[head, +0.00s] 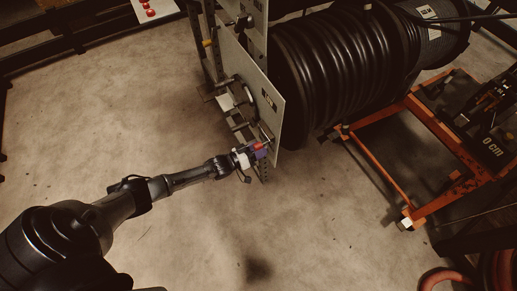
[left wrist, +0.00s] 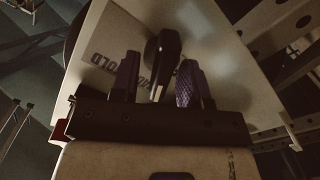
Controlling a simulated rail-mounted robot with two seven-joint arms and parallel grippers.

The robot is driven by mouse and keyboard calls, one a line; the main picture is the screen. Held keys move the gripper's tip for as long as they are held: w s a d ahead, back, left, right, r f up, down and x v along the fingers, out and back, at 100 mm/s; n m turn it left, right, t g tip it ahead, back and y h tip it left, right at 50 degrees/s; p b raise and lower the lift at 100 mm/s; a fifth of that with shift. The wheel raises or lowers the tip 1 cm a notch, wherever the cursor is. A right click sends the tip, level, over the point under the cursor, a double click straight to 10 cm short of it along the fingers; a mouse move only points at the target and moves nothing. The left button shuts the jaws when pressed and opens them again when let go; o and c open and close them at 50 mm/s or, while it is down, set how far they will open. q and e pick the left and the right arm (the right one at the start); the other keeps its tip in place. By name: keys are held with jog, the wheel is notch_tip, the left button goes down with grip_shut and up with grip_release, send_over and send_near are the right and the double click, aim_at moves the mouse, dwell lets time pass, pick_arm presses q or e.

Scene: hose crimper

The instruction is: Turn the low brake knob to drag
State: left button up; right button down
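In the left wrist view a dark lever-shaped knob (left wrist: 165,48) stands out from a pale panel (left wrist: 215,45) with grey upside-down lettering that seems to read HOLD. My left gripper (left wrist: 158,80) is open, with one purple-grey finger on each side of the knob and a gap visible on both sides. In the head view my left gripper (head: 262,148) is at the lower edge of the pale panel (head: 236,62); the knob cannot be made out there. My right gripper is not in view.
A large black hose reel (head: 330,65) stands just behind the panel. A metal frame (head: 213,60) stands along the panel's left. An orange cart (head: 425,125) is at the right. The concrete floor (head: 150,110) left of the panel is clear.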

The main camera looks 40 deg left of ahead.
pick_arm(q)
jog(key=p+v, duration=0.4)
jog(key=v, duration=1)
jog(key=shift+w, duration=0.15)
